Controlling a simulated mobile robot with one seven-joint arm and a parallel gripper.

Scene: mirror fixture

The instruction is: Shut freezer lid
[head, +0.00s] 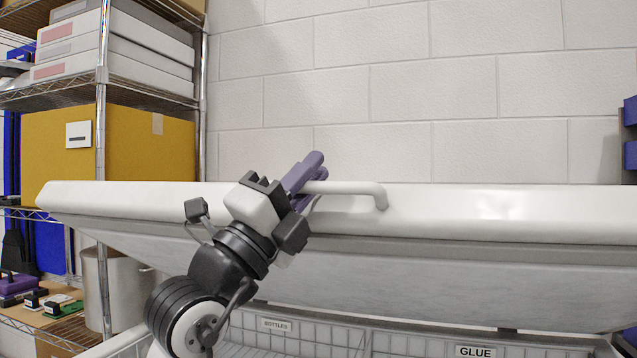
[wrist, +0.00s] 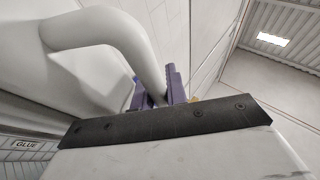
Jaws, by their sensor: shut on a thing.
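The white freezer lid (head: 500,212) is raised and tilted, its front edge running across the head view. The freezer's inside shows below it. A white bar handle (head: 355,187) sticks out from the lid's front edge; it also shows in the wrist view as a thick curved bar (wrist: 115,30). My gripper (head: 309,178), with purple fingers, is at the left part of the handle. In the wrist view the fingers (wrist: 158,92) lie on both sides of the bar, shut on it. The handle's left end is hidden behind my gripper.
Wire baskets labelled BOTTLES (head: 276,325) and GLUE (head: 475,351) sit inside the freezer below the lid. A wire shelf (head: 103,90) with boxes stands close at the left. A white block wall (head: 430,90) rises behind.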

